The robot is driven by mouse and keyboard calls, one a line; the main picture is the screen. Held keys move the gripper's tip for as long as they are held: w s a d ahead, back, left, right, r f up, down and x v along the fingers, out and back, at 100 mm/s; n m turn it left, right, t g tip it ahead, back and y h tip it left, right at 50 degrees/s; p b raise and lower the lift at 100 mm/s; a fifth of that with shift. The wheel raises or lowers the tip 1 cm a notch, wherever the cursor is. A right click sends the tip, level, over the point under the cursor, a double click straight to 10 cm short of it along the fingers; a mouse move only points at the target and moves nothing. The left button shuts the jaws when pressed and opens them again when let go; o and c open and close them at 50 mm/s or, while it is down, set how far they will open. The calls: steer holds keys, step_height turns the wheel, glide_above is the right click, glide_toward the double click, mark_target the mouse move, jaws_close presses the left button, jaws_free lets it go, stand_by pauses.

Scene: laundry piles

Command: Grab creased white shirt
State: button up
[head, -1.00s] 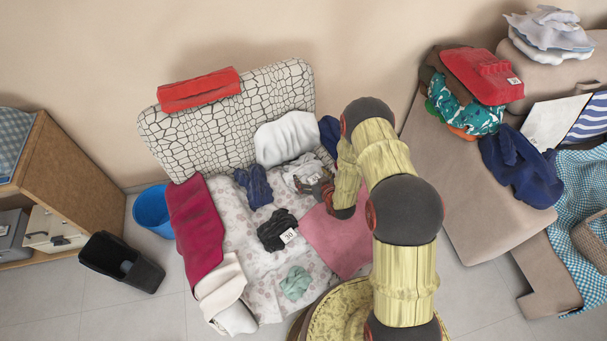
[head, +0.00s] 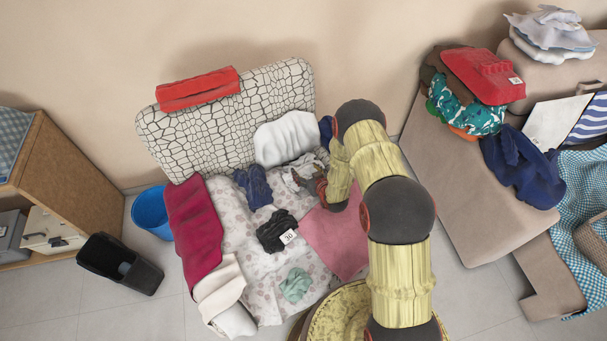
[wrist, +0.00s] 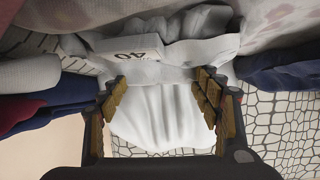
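A creased pale white shirt (head: 303,168) lies on the sofa seat near its backrest, partly hidden by my gripper (head: 318,187). In the wrist view a crumpled white garment (wrist: 205,50) with a white "40" tag (wrist: 130,52) lies just ahead of the fingertips. A smoother, softly folded white cloth (head: 284,138) leans on the backrest; it shows between the fingers in the wrist view (wrist: 160,118). My gripper (wrist: 162,85) is open, its fingers wide apart. Nothing is clearly held. Contact with the cloth cannot be told.
Dark blue cloth (head: 254,187), a black garment (head: 278,232) tagged "30" and a pink cloth (head: 335,240) lie close by on the seat. The patterned backrest (head: 215,125) stands behind. A second beige sofa (head: 450,190) with clothes is at right.

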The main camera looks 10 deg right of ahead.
steer(key=c, duration=1.2)
steer(key=shift+r, duration=0.1)
